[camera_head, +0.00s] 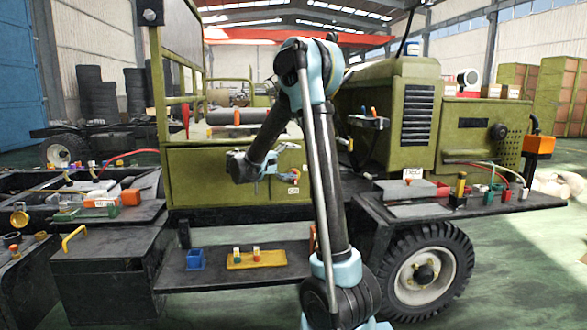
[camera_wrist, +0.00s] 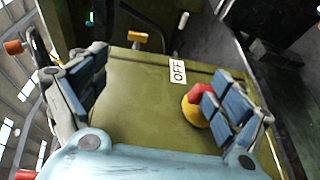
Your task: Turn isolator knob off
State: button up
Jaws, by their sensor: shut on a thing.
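The isolator knob (camera_wrist: 202,95), red on a round yellow base, sits on an olive panel (camera_wrist: 140,100) in the wrist view. A white OFF label (camera_wrist: 178,71) is above and left of it; the label also shows in the head view (camera_head: 293,190). My gripper (camera_wrist: 160,97) has its blue-padded fingers well apart in the picture but is shut on the knob, which lies against the right finger's pads.
A dark shelf (camera_head: 215,272) below holds a blue box (camera_head: 195,259) and a yellow tray (camera_head: 258,260). A truck wheel (camera_head: 425,270) and a bench with small parts (camera_head: 395,195) are at right.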

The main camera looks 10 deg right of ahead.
jog(key=shift+w+a+f, duration=0.1)
jog(key=shift+w+a, duration=0.05)
jog(key=shift+a, duration=0.05)
jog(key=shift+c, duration=0.7)
jog(key=shift+v, duration=0.8)
jog(key=c, duration=0.8)
jog(key=shift+v, duration=8.55)
jog(key=shift+f, duration=0.2)
